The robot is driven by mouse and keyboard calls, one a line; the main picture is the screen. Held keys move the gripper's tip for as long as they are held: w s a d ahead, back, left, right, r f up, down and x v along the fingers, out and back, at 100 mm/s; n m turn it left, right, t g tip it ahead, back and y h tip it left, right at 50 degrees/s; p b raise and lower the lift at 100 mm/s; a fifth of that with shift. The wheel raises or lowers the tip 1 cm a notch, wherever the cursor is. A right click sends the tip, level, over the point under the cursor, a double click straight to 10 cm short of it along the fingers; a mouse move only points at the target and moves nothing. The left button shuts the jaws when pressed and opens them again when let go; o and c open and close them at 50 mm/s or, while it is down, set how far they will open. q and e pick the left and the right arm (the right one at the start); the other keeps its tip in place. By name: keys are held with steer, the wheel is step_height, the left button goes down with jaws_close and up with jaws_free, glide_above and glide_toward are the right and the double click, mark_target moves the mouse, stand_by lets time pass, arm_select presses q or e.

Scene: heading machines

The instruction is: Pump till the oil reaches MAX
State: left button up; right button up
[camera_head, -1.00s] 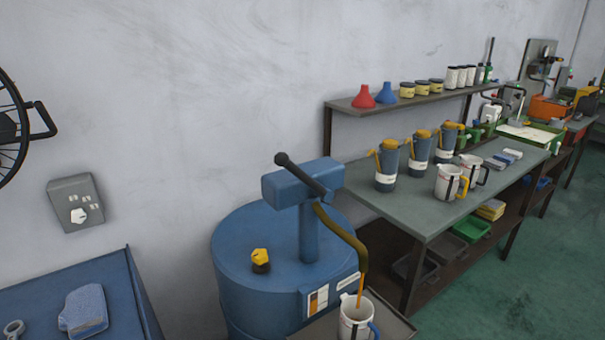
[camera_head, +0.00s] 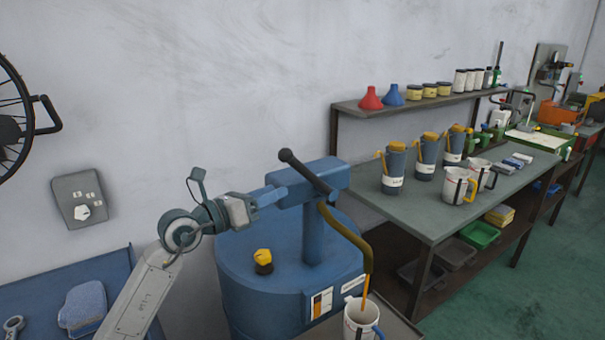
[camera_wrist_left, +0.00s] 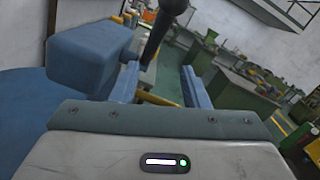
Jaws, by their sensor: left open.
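A blue oil drum (camera_head: 265,300) carries a blue hand pump (camera_head: 322,178) with a dark lever (camera_head: 305,170) ending in a black knob. A curved olive spout (camera_head: 345,232) bends down over a white measuring jug (camera_head: 358,318) with a blue handle. An orange strand (camera_head: 366,285) hangs from the spout into the jug; the oil level and MAX mark cannot be read. My left gripper (camera_head: 272,195) is open and empty, just left of the pump head. In the left wrist view, the lever (camera_wrist_left: 160,35) stands beyond my open fingers (camera_wrist_left: 162,85). My right gripper is not in view.
A workbench (camera_head: 430,215) on the right holds blue cans (camera_head: 394,168) and other jugs (camera_head: 458,187). A shelf (camera_head: 400,103) above it carries funnels and small pots. A yellow-capped bung (camera_head: 263,260) stands on the drum top. A blue table (camera_head: 115,275) is at lower left.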

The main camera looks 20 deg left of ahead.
mark_target(302, 169)
arm_select(q)
steer(key=shift+m+y, duration=0.7)
steer(key=w+d+r+p, duration=0.1)
steer(key=w, duration=0.1)
steer(key=w+d+r+p, duration=0.1)
steer(key=w, duration=0.2)
steer(key=w+d+p, duration=0.1)
steer(key=w+d, duration=0.1)
steer(key=w, duration=0.1)
steer(key=shift+r+p, duration=0.4)
steer(key=shift+w+d+f, duration=0.1)
steer(key=shift+w+d, duration=0.15)
steer(key=shift+w, duration=0.15)
jaws_close()
